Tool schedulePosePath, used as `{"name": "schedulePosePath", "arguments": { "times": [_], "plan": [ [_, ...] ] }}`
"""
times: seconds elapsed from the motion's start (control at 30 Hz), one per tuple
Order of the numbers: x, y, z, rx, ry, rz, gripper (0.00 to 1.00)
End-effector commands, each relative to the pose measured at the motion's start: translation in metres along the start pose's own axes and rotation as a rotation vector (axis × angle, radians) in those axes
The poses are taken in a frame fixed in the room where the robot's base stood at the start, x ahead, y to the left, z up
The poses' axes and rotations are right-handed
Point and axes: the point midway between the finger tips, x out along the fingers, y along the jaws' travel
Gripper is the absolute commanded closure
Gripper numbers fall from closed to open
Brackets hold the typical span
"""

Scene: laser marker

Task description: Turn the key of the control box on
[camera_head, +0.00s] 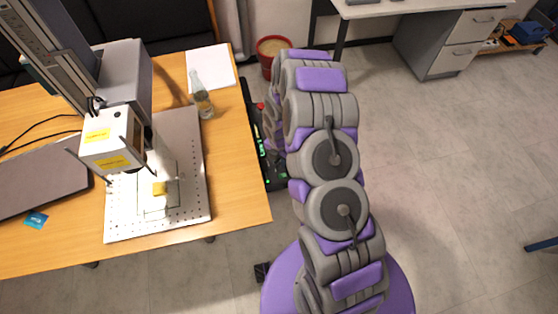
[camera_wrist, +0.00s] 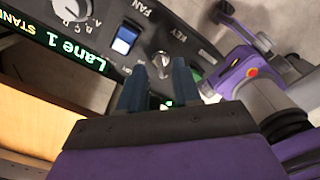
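The black control box (camera_head: 262,165) with green lights stands at the right edge of the wooden table in the head view, partly hidden by my arm. In the wrist view its panel (camera_wrist: 112,70) appears upside down, with a green "Lane 1" display, a blue-and-white FAN switch (camera_wrist: 125,40) and a silver key (camera_wrist: 162,62) at the KEY label. My gripper (camera_wrist: 160,78) points at the key. Its two dark fingers are apart, with the key showing between their tips. A gap shows on each side of the key. The fingers cannot be made out in the head view.
A grey rotary knob (camera_wrist: 72,12) sits near the FAN switch. On the table (camera_head: 235,190) are the laser marker (camera_head: 112,140), its perforated plate (camera_head: 190,200), a bottle (camera_head: 201,95), paper (camera_head: 210,68) and a laptop (camera_head: 40,180). A red pot (camera_head: 266,62) stands behind.

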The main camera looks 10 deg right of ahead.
Motion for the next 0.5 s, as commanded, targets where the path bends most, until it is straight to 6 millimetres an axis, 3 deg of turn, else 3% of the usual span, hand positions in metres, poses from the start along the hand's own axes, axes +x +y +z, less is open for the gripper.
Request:
{"name": "schedulePosePath", "arguments": {
  "times": [0.43, 0.5],
  "plan": [
    [0.0101, 0.0003, -0.0001, -0.001, -0.001, 0.001, 0.67],
    [0.0101, 0.0003, -0.0001, -0.001, -0.001, 0.001, 0.74]
  ]
}}
